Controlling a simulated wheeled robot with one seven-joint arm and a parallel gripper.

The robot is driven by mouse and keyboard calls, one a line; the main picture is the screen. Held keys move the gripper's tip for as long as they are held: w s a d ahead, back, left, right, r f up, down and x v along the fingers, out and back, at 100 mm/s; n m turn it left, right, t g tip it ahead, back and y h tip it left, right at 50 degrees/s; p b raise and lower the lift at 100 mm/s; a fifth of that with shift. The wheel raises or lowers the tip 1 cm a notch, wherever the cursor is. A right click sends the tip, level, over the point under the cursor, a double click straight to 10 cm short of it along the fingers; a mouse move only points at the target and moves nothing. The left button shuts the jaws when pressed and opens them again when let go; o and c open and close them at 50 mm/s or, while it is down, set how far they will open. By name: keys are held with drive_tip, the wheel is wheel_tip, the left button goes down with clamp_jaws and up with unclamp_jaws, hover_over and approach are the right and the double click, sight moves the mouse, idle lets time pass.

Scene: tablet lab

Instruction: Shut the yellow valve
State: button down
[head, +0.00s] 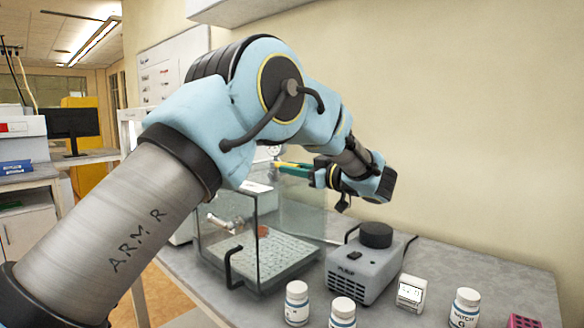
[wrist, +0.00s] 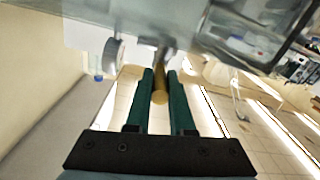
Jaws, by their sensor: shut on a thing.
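The yellow valve's handle (wrist: 160,96) shows in the wrist view as a short golden bar with a rounded end, lying between my two green fingers. My gripper (wrist: 160,76) is shut on this handle. In the head view, my gripper (head: 284,168) reaches left over the back of a glass chamber, and a strip of yellow (head: 291,162) shows along its green fingers. The valve's body is mostly hidden there by my arm. A round gauge (wrist: 114,52) is left of the handle in the wrist view.
The clear glass chamber (head: 228,262) stands on the grey bench below my gripper. A grey pump (head: 362,272) with a black top is to its right. Several white bottles, such as one at the front (head: 297,303), and a small white box (head: 411,292) stand nearby.

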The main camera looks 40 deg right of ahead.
drive_tip(key=shift+w+r, duration=0.1)
drive_tip(key=shift+r, duration=0.05)
drive_tip(key=c, duration=0.8)
unclamp_jaws()
drive_tip(key=shift+s+d+b, duration=0.25)
drive_tip(key=shift+s+b, duration=0.45)
drive_tip(key=shift+s, duration=1.1)
drive_tip(key=shift+s+d+b, duration=0.3)
drive_tip(key=shift+s+b, duration=0.35)
drive_tip(key=shift+s, duration=1.15)
drive_tip(key=shift+s+d+b, duration=0.25)
drive_tip(key=shift+s+b, duration=0.45)
drive_tip(key=shift+s, duration=1.1)
